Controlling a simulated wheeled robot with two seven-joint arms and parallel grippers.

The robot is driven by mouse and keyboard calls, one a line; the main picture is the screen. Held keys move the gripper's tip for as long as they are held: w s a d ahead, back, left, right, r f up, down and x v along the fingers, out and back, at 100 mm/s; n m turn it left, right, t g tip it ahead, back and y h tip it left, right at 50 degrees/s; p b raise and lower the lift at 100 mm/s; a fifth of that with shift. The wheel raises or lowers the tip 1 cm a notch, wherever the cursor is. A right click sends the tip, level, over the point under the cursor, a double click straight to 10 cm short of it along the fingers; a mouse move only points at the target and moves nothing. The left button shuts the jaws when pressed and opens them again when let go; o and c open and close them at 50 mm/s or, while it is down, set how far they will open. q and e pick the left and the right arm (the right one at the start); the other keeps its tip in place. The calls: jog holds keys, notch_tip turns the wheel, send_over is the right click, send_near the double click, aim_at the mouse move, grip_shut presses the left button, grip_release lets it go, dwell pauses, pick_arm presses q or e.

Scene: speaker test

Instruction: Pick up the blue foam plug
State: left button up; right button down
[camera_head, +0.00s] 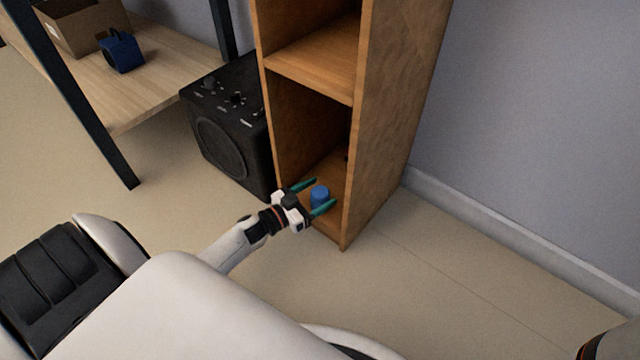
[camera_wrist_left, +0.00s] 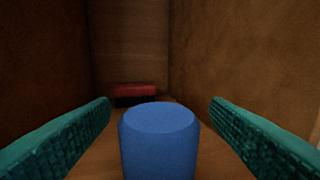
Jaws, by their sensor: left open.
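The blue foam plug (camera_head: 320,195) is a short upright cylinder on the bottom shelf of the narrow wooden shelf unit, near its front. My left gripper (camera_head: 318,196) is open, with one green finger on each side of the plug. In the left wrist view the plug (camera_wrist_left: 159,142) stands between the two open fingers (camera_wrist_left: 160,135), with a visible gap to each. The lower part of the plug is cut off by the bottom of that view. My right gripper is not in view; only a bit of my right arm shows at the lower right corner.
The shelf unit's side walls (camera_head: 376,140) stand close on both sides. A red and black object (camera_wrist_left: 134,93) lies deeper in the compartment. A black speaker (camera_head: 228,125) stands left of the unit. A table (camera_head: 160,84) holds a cardboard box (camera_head: 85,25) and a blue object (camera_head: 122,52).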

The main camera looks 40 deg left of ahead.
pick_arm(q)
jog(key=shift+b+x, duration=0.4)
jog(key=shift+x, duration=0.85)
jog(key=c, duration=1)
jog(key=shift+r, duration=0.1)
jog(key=shift+c, duration=0.2)
